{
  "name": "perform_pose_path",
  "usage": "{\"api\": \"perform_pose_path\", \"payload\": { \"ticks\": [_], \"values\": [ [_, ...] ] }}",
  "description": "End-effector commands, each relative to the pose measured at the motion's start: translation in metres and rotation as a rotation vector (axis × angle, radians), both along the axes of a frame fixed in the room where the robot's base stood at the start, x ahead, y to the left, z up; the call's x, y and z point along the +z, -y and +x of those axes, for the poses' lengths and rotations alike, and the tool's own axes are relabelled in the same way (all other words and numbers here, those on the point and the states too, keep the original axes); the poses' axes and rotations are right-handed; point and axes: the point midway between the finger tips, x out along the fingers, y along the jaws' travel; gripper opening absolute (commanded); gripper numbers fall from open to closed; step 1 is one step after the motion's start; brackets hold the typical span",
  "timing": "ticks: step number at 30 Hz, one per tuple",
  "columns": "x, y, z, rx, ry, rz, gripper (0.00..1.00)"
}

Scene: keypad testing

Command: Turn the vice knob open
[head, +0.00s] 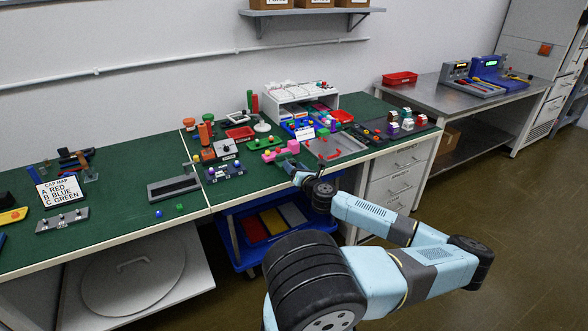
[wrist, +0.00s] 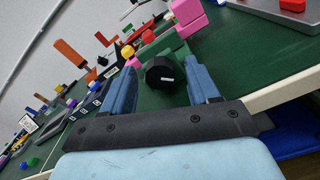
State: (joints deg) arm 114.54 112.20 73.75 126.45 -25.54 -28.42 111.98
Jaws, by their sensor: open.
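The pink vice (head: 270,156) sits near the front edge of the green bench in the head view. Its pink blocks (wrist: 186,12) show at the top of the wrist view, with a green block (wrist: 166,45) beside them. The black round vice knob (wrist: 160,73) with a small white mark faces the wrist camera. My gripper (wrist: 163,78) is open, with one blue finger on each side of the knob and a visible gap on both sides. In the head view my gripper (head: 289,168) is just in front of the vice and hides the knob.
A dark box with several coloured buttons (head: 225,172) stands left of the vice. A grey plate (head: 350,146) lies to its right. A white rack (head: 300,92) stands behind. The bench's pale front edge (wrist: 285,92) runs close by my gripper.

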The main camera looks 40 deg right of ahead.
Motion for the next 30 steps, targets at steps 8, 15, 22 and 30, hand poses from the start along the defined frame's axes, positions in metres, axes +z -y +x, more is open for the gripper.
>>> {"api": "perform_pose_path", "payload": {
  "ticks": [8, 15, 22, 30],
  "values": [
    [0.0, -0.0001, -0.0001, 0.0, 0.0, 0.0, 0.51],
    [0.0001, -0.0002, -0.0002, 0.0, 0.0, 0.0, 0.28],
    [-0.0001, -0.0002, -0.0002, 0.0, 0.0, 0.0, 0.06],
    [-0.0001, -0.0019, 0.0004, 0.002, -0.005, -0.021, 0.04]
  ]
}}
